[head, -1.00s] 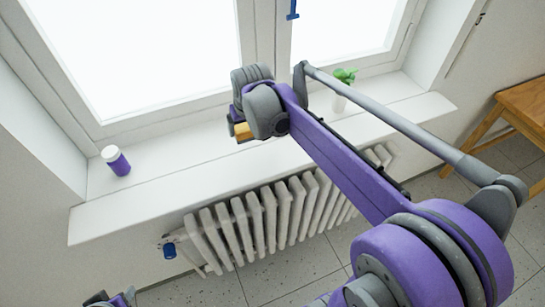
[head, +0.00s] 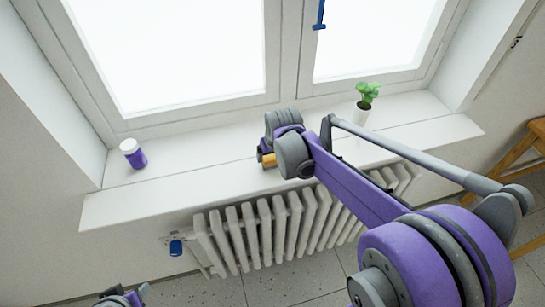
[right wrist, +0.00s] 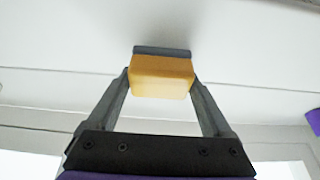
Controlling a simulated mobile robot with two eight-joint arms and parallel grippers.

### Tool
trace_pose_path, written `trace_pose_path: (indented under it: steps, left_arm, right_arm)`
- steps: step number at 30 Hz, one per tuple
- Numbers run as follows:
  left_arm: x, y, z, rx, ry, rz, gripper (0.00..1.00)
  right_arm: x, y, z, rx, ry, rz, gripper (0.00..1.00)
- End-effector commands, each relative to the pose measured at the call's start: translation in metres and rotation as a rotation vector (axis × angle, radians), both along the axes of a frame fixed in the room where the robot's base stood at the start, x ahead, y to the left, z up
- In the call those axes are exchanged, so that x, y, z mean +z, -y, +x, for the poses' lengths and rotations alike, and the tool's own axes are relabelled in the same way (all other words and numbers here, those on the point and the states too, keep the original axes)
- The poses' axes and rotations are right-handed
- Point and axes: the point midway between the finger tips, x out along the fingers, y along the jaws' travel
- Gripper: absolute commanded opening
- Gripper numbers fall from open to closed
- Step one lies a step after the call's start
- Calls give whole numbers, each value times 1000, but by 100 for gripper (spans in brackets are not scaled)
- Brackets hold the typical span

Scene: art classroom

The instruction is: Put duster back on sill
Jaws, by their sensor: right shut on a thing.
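The duster (head: 267,160), a yellow block with a grey strip along one side, is held in my right gripper (head: 266,158). In the right wrist view the duster (right wrist: 161,77) sits between the two grey fingers, which are shut on it. In the head view it appears over the white window sill (head: 215,178), near its middle; I cannot tell if it touches the sill. My right wrist hides part of it. Only the top of my left gripper (head: 123,297) shows at the bottom left edge, and its jaws cannot be made out.
A purple jar with a white lid (head: 133,153) stands at the sill's left end. A potted green plant (head: 364,103) stands towards the right. A white radiator (head: 270,232) is below the sill. A wooden piece of furniture (head: 530,145) is at far right. The sill between jar and duster is clear.

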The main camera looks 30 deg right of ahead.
Motion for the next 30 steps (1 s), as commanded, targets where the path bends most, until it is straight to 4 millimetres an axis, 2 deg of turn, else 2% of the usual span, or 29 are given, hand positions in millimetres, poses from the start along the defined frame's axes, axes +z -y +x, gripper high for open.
trace_pose_path:
  steps: [3, 14, 15, 16, 17, 25, 30]
  left_arm:
    - [-1, 0, 0, 0, -1, 0, 50]
    - [-5, 0, -3, 0, -5, 0, 50]
    - [-4, 0, -2, 0, -4, 0, 50]
    - [-4, 0, -2, 0, -4, 0, 50]
    - [-4, 0, -2, 0, -4, 0, 50]
    - [-1, 0, -1, 0, -1, 0, 50]
    - [2, 0, 1, 0, 2, 0, 50]
  right_arm:
    - [-8, 0, 0, 0, 0, 0, 14]
    - [-12, 0, -1, 0, -1, 0, 14]
    - [-12, 0, 0, 0, 0, 0, 90]
    - [-11, 0, 0, 0, 0, 0, 95]
    - [-11, 0, 0, 0, 0, 0, 100]
    - [-8, 0, 0, 0, 1, 0, 100]
    - [10, -2, -7, 0, 1, 0, 100]
